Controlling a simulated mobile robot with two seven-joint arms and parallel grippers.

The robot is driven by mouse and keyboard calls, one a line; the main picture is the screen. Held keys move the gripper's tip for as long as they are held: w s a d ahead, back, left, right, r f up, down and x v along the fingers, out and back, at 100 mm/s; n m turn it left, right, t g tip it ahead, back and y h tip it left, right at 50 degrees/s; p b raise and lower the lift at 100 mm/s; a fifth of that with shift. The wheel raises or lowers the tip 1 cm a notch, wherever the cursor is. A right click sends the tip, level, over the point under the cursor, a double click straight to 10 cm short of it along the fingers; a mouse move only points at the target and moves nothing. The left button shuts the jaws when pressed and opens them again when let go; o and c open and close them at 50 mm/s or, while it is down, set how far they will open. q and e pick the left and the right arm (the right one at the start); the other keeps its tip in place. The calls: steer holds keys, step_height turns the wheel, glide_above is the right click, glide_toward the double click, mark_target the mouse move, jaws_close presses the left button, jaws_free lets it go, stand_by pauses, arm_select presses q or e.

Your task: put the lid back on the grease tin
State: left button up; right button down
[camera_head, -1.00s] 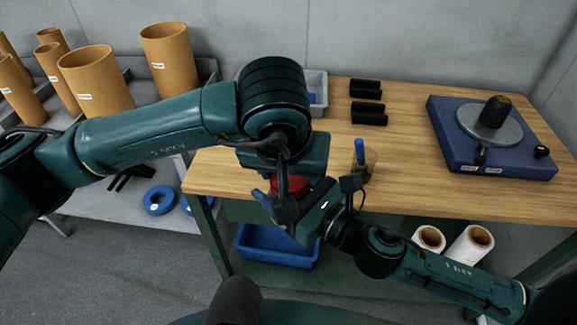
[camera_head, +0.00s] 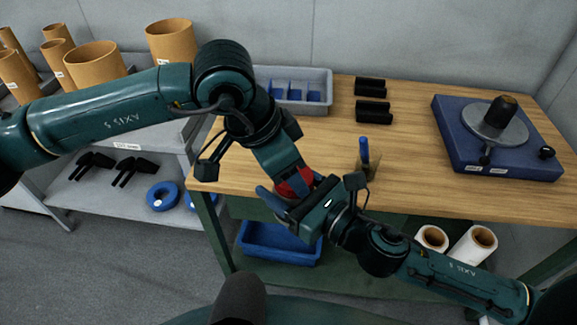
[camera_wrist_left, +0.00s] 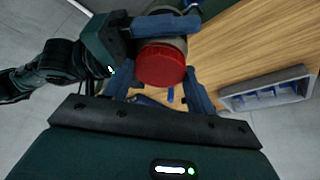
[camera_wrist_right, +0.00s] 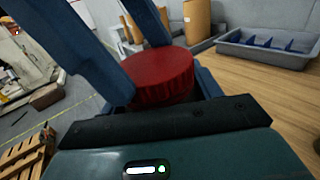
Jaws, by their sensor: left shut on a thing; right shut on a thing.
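The red lid (camera_head: 296,183) sits against the mouth of the grey grease tin, clear of the table's front edge. In the left wrist view the lid (camera_wrist_left: 162,66) touches the tin body (camera_wrist_left: 172,42); I cannot tell if it is fully seated. My left gripper (camera_head: 287,180) reaches down from above, its blue fingers on either side of the lid, shut on it. My right gripper (camera_head: 288,196) comes from the lower right, shut on the tin. In the right wrist view the lid (camera_wrist_right: 160,76) hides most of the tin.
The wooden bench (camera_head: 420,195) carries a grey divided bin (camera_head: 290,103), black blocks (camera_head: 372,110), a small holder with a blue-topped item (camera_head: 364,150) and a blue turntable base (camera_head: 505,165). A blue tray (camera_head: 280,243) and white rolls (camera_head: 470,247) lie below. Cardboard tubes (camera_head: 95,62) stand left.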

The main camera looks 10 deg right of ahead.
arm_select(q)
steer(key=o, duration=0.9)
steer(key=shift+r, duration=2.3)
steer(key=shift+c, duration=0.3)
